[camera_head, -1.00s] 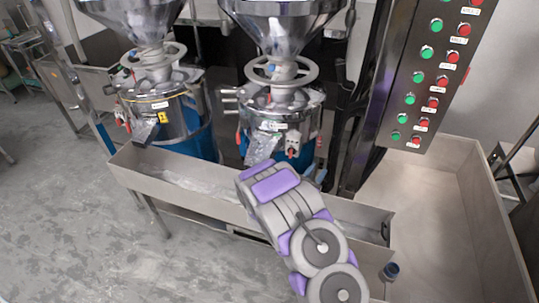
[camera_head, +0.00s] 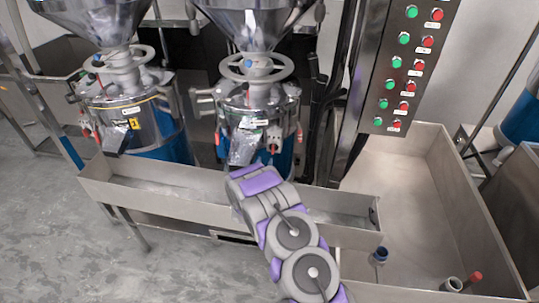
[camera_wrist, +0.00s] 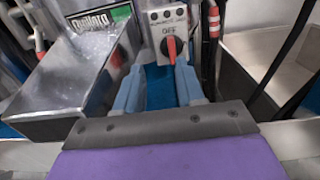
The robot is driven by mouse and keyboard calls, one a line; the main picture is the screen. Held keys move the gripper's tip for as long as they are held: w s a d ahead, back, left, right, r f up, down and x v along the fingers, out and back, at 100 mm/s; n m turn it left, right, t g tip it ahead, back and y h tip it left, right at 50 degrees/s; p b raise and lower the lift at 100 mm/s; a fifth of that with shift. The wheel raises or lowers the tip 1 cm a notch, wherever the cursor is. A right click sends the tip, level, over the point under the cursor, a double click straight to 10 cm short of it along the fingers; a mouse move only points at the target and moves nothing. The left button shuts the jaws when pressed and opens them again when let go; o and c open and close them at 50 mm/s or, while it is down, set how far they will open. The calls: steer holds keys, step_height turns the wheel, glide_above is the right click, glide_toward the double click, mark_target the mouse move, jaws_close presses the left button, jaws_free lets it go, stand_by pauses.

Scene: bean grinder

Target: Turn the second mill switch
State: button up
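The second mill (camera_head: 262,110) is the right one of two steel mills in the head view. Its switch box (camera_head: 274,136) is on its front, above my arm. In the wrist view the switch box (camera_wrist: 163,22) is pale grey, with a red knob (camera_wrist: 171,48) below "OFF" lettering. The knob points roughly upright. My gripper (camera_wrist: 161,68) is open, with blue-grey fingers on either side of an empty gap. The knob shows just beyond the fingertips, nearer the right one. I cannot tell the remaining distance. The head view hides the fingers behind my arm.
A steel chute (camera_wrist: 75,75) is left of the fingers in the wrist view. A long steel trough (camera_head: 160,185) runs below the mills. A panel of green and red buttons (camera_head: 403,80) stands to the right. The first mill (camera_head: 130,110) is at left. Open floor (camera_head: 50,240) lies front left.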

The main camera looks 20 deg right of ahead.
mark_target(272, 149)
steer(key=w+d, duration=0.1)
steer(key=d, duration=0.1)
steer(key=w+d+b, duration=0.1)
steer(key=w+d, duration=0.1)
steer(key=d, duration=0.1)
steer(key=w+d, duration=0.2)
steer(key=shift+w+d+f, duration=0.25)
steer(key=shift+f, duration=0.1)
steer(key=shift+w+a+r, duration=0.1)
steer(key=shift+a+r, duration=0.05)
steer(key=shift+a, duration=0.55)
steer(key=shift+w+a+r, duration=0.1)
steer(key=shift+a+r, duration=0.05)
steer(key=shift+a, duration=0.55)
steer(key=shift+d+f, duration=0.2)
steer(key=shift+d, duration=1)
steer(key=c, duration=0.5)
steer(key=shift+c, duration=0.5)
steer(key=shift+a, duration=0.25)
jaws_close()
steer(key=shift+a, duration=0.4)
steer(key=shift+d+r, duration=0.1)
